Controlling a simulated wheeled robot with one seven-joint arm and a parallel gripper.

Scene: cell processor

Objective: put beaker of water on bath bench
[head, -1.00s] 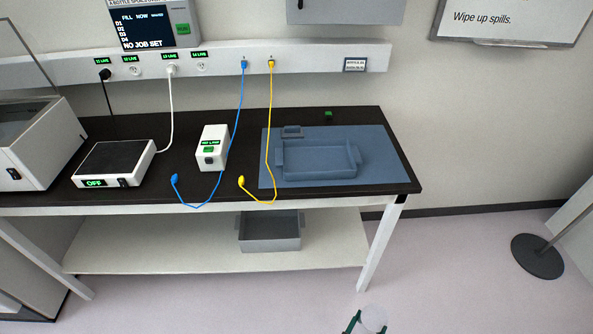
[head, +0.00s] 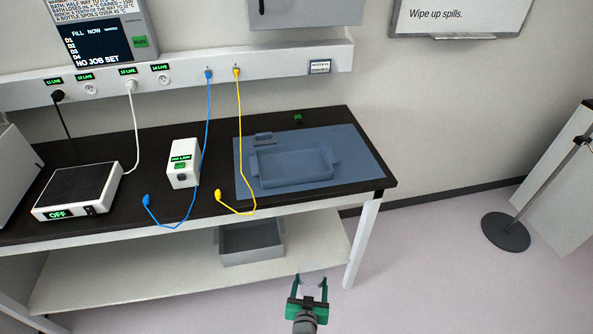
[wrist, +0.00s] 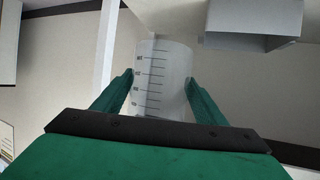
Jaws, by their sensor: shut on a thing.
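The beaker (wrist: 160,85) is clear with dark graduation marks and stands between the green fingers of my gripper (wrist: 160,95) in the wrist view. In the head view my gripper (head: 312,284) is shut on the beaker (head: 313,279), in front of the bench and below its top. Whether water is in the beaker I cannot tell. The bench (head: 115,215) has a black top, with a blue mat (head: 358,160) at its right end. A blue-grey tray (head: 290,186) with side handles lies on the mat.
A hot plate (head: 75,190) showing OFF and a white box (head: 182,163) stand left of the mat. Blue (head: 207,130) and yellow (head: 241,130) cables hang onto the bench. A grey bin (head: 252,243) is on the lower shelf. Bare black top shows between the box and mat.

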